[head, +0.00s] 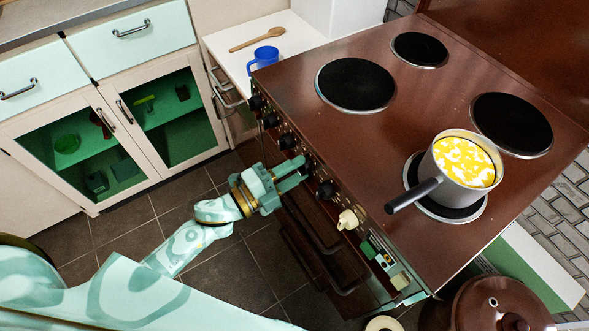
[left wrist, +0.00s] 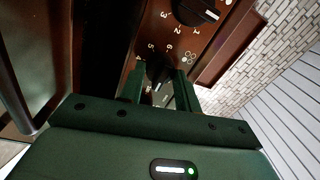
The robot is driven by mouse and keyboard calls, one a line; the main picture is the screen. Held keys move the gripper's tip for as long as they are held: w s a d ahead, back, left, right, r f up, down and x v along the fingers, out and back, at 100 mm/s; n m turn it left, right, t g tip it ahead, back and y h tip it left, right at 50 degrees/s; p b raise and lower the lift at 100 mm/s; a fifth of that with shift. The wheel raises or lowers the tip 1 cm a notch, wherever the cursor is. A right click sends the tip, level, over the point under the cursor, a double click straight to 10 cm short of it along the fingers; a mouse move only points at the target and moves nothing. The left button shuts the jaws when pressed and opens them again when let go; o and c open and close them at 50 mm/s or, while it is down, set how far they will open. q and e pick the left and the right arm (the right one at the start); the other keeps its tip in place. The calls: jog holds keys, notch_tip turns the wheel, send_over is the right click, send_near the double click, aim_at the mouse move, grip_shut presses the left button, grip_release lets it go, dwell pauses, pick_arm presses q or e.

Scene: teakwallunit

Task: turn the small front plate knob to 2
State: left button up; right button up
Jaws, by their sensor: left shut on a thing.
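The brown stove (head: 300,92) has a row of black knobs along its front edge. My left gripper (head: 299,172) is at this row, its fingers shut around one black knob (left wrist: 156,68) in the left wrist view. The numbers 4, 5 and 6 show on the panel beside that knob; the fingers hide part of its dial, and I cannot read its setting. Another black knob (left wrist: 197,11) sits above it, with 1, 2 and 3 beside it. The adjacent black knob (head: 326,189) in the head view is free. My right gripper is not in view.
A grey pot (head: 462,180) with yellow-and-white contents stands on a hot plate, its handle reaching toward the stove's front edge. A cream knob (head: 348,220) protrudes further along the front. A blue mug (head: 264,58) and wooden spoon (head: 257,40) are on the white counter.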

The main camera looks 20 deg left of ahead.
pick_arm(q)
jog(key=o, duration=1)
jog(key=p+v, duration=0.1)
jog(key=v, duration=1.5)
jog(key=shift+s+a, duration=0.15)
